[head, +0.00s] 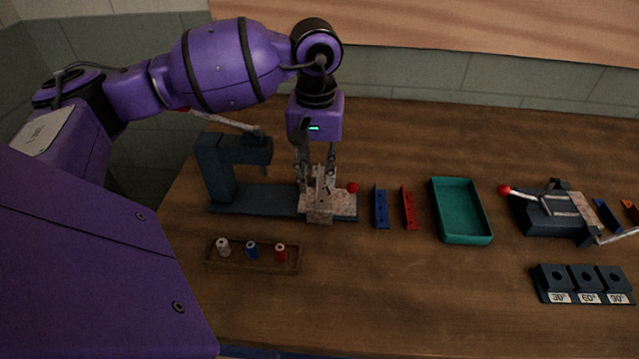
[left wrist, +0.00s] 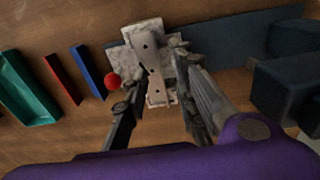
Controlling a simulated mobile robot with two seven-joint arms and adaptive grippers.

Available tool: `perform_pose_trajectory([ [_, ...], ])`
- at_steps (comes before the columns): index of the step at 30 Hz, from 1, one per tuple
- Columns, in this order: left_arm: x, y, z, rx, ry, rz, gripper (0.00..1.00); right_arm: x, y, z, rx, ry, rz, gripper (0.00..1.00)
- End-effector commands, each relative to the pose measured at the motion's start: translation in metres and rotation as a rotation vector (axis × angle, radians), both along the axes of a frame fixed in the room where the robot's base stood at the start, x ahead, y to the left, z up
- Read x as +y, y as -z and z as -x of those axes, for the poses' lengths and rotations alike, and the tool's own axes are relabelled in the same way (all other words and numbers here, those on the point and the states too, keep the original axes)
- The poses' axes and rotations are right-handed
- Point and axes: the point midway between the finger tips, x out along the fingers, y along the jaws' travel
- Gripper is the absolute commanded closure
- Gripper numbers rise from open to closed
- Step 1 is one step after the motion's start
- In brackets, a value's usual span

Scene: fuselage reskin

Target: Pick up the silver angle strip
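The silver angle strip (left wrist: 148,52) lies on a pale mottled block (left wrist: 122,60) at the end of a dark press base, and two holes show in it. In the head view the strip (head: 321,192) is partly hidden by my left gripper (head: 317,182). That gripper points down over the block. In the left wrist view its fingers (left wrist: 155,85) are apart, one on each side of the strip's near end. I cannot tell whether they touch it. My right gripper is in neither view.
The dark press (head: 215,165) stands left of the strip. A red ball (head: 352,187) sits right beside the block. Blue (head: 381,208) and red (head: 409,209) strips and a green tray (head: 461,211) lie to the right. A spool rack (head: 254,257) is in front.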

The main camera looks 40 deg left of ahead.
Motion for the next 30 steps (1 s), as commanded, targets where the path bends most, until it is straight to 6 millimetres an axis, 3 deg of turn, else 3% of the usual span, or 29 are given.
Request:
perform_pose_trajectory([
  [5,0.000,0.019,0.000,-0.001,-0.002,0.000,0.75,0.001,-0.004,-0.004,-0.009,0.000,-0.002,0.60],
  [12,0.000,0.021,0.000,-0.002,-0.002,0.001,0.75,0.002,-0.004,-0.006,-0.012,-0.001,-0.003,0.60],
  [18,0.000,0.021,0.000,-0.002,-0.002,0.001,1.00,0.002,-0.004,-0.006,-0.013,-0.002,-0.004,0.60],
  [30,0.000,0.020,0.000,-0.002,-0.002,0.001,1.00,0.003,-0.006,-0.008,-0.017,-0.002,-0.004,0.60],
])
